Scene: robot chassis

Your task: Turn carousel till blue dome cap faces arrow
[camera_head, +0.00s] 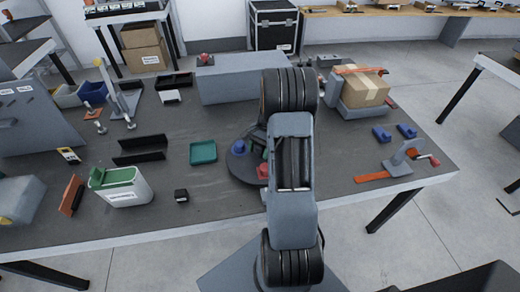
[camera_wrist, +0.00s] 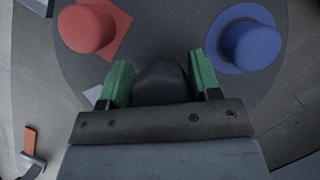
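The carousel is a dark round disc (camera_head: 236,168) on the table, partly hidden behind my arm; it also fills most of the wrist view (camera_wrist: 155,25). In the wrist view the blue dome cap (camera_wrist: 250,45) sits on a round blue base at the right. A red dome (camera_wrist: 88,27) on a square red base is at the left. My gripper (camera_wrist: 160,75) has green fingers on both sides of a dark rounded knob (camera_wrist: 160,82) at the disc's middle. I cannot tell whether they touch it. A pale patch (camera_wrist: 93,95) shows beside the left finger. I cannot make out an arrow.
A green tray (camera_head: 203,152) and a small black block (camera_head: 181,195) lie left of the carousel. A grey-and-orange clamp (camera_head: 400,163) and blue blocks (camera_head: 381,134) are at the right. A long grey box (camera_head: 228,82) stands behind. The table between tray and carousel is clear.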

